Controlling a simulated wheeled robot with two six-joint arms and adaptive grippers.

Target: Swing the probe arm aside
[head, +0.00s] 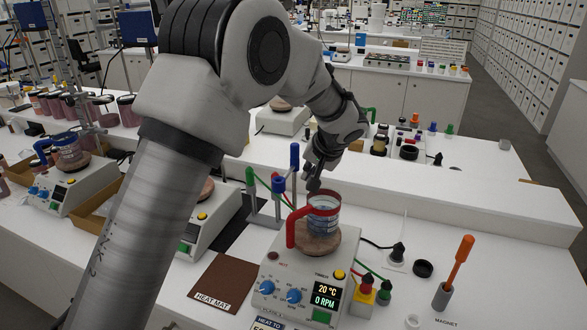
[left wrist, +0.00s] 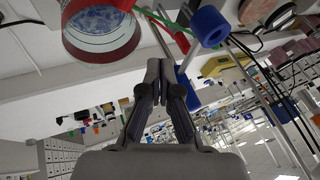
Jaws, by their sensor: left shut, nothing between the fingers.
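My left gripper (head: 314,186) is shut and empty, just above and behind the red-rimmed glass beaker (head: 323,204) on the hotplate. In the left wrist view its closed fingers (left wrist: 157,68) point toward a stand with a blue-capped post (left wrist: 209,27), beside the beaker (left wrist: 102,32). In the head view the stand, left of the beaker, has a tall blue-topped post (head: 294,157), a green-topped post (head: 250,176) and thin red and green rods. I cannot tell which part is the probe arm. The fingers seem close to the blue parts; contact is unclear.
The hotplate (head: 284,294) shows 20 °C and 0 RPM. A brown heat mat (head: 229,284) lies left of it. An orange-handled magnet rod (head: 455,266) stands at the right. Another hotplate (head: 76,185) with a beaker is at far left. A raised white shelf runs behind.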

